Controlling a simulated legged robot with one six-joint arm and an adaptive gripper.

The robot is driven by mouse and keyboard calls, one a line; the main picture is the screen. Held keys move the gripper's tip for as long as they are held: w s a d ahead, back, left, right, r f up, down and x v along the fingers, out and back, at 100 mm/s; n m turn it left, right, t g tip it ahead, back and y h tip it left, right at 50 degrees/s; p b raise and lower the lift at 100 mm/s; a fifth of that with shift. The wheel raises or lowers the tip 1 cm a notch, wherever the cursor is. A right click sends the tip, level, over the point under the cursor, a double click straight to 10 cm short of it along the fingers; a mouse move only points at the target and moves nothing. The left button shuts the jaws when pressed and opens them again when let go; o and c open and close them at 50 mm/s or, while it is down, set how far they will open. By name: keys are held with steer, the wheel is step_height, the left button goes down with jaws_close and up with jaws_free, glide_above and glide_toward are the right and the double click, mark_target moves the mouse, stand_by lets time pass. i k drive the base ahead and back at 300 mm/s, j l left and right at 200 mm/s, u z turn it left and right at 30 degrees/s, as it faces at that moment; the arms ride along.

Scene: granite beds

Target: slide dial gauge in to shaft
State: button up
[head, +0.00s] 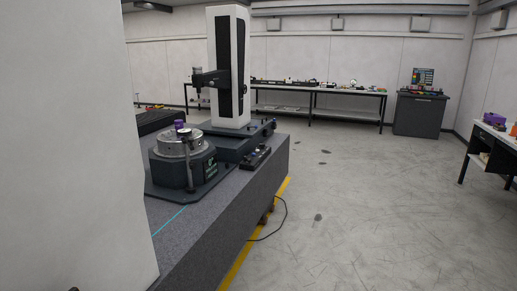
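I cannot make out a dial gauge for certain at this distance. An upright white column (216,112) with a dark front stands on the granite bed (205,235). A short dark arm (210,79) sticks out from the column to the left, with a small upright part at its end. Below it, a round silver-topped turntable (180,147) on a dark base carries a small purple piece (180,125). I cannot tell which part is the shaft. My gripper is not in view.
A pale wall or panel (80,150) fills the left and hides part of the bed. A small dark device (255,157) lies near the bed's right edge. A cable (283,215) lies on the floor. Benches (330,90) stand at the back. The floor right of the bed is open.

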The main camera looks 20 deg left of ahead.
mark_target(184, 131)
steer(key=i+u, duration=0.3)
steer(key=i, duration=0.4)
steer(key=i+l+u, duration=0.25)
steer(key=i, duration=0.45)
steer(key=j, duration=0.1)
